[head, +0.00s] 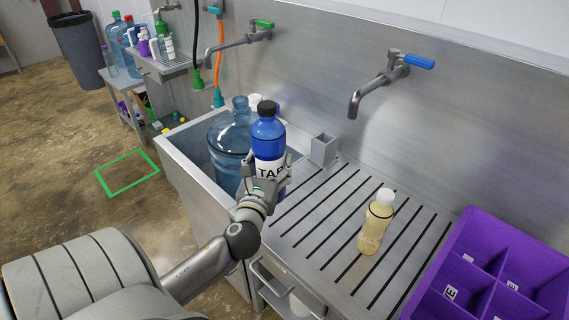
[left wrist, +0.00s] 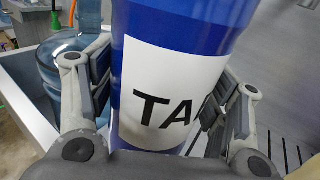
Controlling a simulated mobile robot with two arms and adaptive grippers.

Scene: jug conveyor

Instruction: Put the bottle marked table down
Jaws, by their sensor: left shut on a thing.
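The rest of the label is hidden by the fingers. In the left wrist view the bottle (left wrist: 180,30) fills the middle, with the fingers of my left gripper (left wrist: 160,105) on both sides of it. The bottle is in front of the sink, at the left end of the slotted drainboard (head: 330,255). I cannot tell whether its base touches the metal. My right gripper is not in view.
A large clear blue jug (head: 229,140) stands in the sink basin (head: 180,145). A pale yellow bottle (head: 375,225) with a white cap stands on the drainboard. A purple divided crate (head: 480,225) is at the right. A small grey holder (head: 323,149) sits behind. Taps overhang the back.

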